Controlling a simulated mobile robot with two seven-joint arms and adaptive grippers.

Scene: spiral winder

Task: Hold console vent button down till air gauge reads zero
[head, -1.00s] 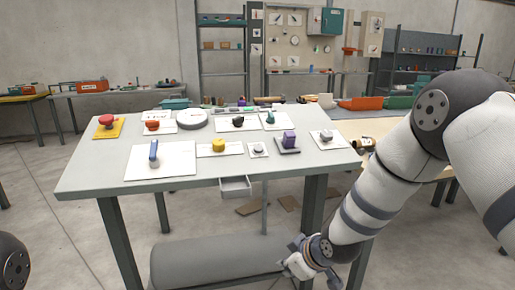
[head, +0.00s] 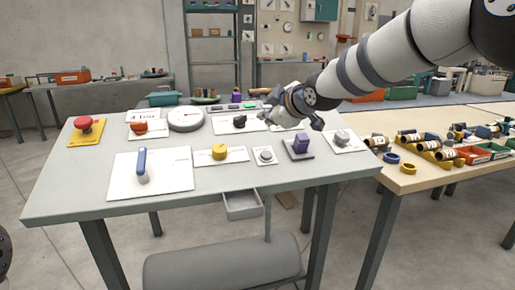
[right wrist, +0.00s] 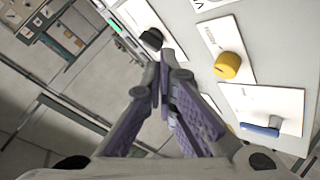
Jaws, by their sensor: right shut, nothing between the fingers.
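The console is a grey table (head: 60,195) with controls on plates. A small grey round button (head: 266,155) sits on a small white plate at its front middle; I cannot read a vent label. A round white-faced gauge (head: 186,117) lies at the back left; its reading is too small to tell. My right gripper (head: 300,120) is above the back right of the console, behind the grey button and apart from it. In the right wrist view its fingers (right wrist: 166,72) are shut and empty. My left gripper is not in view.
A blue lever (head: 142,163) and a red mushroom button (head: 84,123) stand at the left. An open drawer (head: 242,205) hangs below the front edge.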

